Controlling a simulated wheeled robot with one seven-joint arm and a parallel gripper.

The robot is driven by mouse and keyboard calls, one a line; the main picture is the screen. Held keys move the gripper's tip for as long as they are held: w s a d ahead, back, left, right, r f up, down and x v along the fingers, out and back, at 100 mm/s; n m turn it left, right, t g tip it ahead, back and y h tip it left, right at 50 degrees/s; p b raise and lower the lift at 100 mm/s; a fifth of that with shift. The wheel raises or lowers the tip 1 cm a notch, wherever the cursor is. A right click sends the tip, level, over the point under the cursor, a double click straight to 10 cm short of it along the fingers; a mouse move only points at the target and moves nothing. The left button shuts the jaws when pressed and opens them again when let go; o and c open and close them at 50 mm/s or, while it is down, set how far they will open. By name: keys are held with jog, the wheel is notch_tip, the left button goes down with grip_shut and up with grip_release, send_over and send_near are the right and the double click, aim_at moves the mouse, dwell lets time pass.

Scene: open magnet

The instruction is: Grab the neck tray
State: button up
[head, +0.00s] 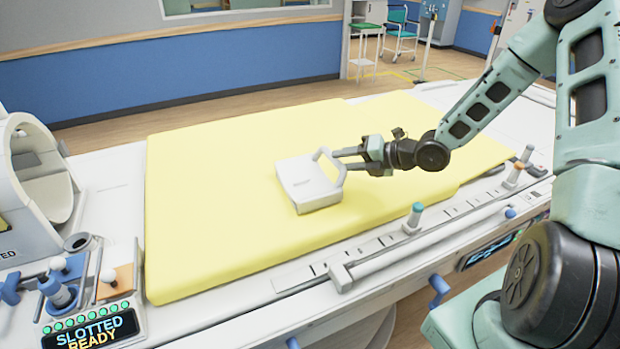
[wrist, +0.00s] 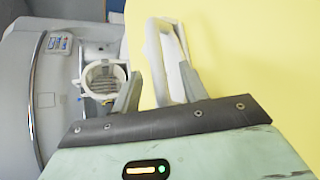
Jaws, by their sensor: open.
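The neck tray, a white box with a raised loop handle (head: 311,183), lies on the yellow mattress. My gripper (head: 340,159) is open at the handle, on the tray's right side in the head view. In the wrist view the white handle (wrist: 153,52) reaches down between the two spread fingers of my gripper (wrist: 160,88). The right finger overlaps the handle's edge there; I cannot tell whether it touches. The fingers are not closed on it.
The yellow mattress (head: 215,215) covers a white table with a rail (head: 425,235) along its near edge. A white ring-shaped device (head: 35,190) and a panel reading "SLOTTED READY" (head: 92,328) stand at the left. The mattress around the tray is clear.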

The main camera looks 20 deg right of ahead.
aim_at(335, 160)
jog(key=shift+p+x, duration=0.5)
jog(key=shift+x, duration=1.4)
jog(key=shift+r, duration=0.15)
grip_shut()
jog(key=shift+w, duration=0.1)
